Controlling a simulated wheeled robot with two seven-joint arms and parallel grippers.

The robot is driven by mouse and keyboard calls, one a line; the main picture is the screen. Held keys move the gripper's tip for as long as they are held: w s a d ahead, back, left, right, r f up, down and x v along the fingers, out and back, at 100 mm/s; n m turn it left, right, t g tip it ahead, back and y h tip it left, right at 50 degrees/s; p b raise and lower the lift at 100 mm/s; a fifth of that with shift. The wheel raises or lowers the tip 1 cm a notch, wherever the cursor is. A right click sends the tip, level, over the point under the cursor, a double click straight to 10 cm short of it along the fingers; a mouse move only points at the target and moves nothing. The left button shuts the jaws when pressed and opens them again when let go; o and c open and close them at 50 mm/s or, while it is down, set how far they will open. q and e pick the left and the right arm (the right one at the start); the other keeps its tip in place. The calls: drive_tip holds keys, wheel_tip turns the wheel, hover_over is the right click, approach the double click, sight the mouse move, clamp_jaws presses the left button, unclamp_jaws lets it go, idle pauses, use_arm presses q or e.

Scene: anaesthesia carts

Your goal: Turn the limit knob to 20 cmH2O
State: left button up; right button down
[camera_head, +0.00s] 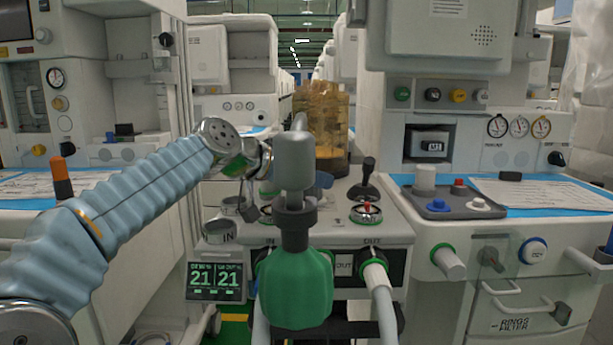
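The likely limit knob (366,212) is a small red-topped knob on a round silver plate, on top of the central machine block. Its scale and pointer are too small to read. My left arm comes in from the left in a pale blue ribbed sleeve. Its silver wrist ends near a small metal end piece, seemingly my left gripper (257,160), behind and left of a grey cylinder (293,162). It is apart from the knob, to its upper left. Its fingers are not clear. My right gripper is not in view.
A green bulb (296,287) with a dark neck hangs below the grey cylinder, in front of the block. A black lever (368,170) stands just behind the knob. An amber canister (321,118) is further back. A display (215,281) reads 21 and 21. Carts stand on both sides.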

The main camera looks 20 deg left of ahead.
use_arm(q)
drive_tip(key=c, duration=1.1)
drive_tip(key=shift+o, duration=0.2)
drive_tip(key=shift+s+d+f+n+t+y, duration=0.1)
drive_tip(key=shift+n+t+y, duration=0.2)
drive_tip(key=shift+n+y, duration=0.3)
drive_tip(key=shift+d+f+n+t+y, duration=0.1)
drive_tip(key=shift+n+t+y, duration=0.2)
drive_tip(key=shift+n+y, duration=0.25)
drive_tip(key=shift+d+f+n+t+y+b, duration=0.15)
drive_tip(key=shift+n+t+y+b, duration=0.15)
drive_tip(key=shift+n+y+b, duration=0.65)
drive_tip(key=shift+r+y+b, duration=0.2)
drive_tip(key=shift+y+b, duration=0.1)
drive_tip(key=shift+y, duration=0.2)
drive_tip(key=o, duration=1.1)
drive_tip(key=shift+r, duration=0.1)
drive_tip(key=shift+c, duration=0.2)
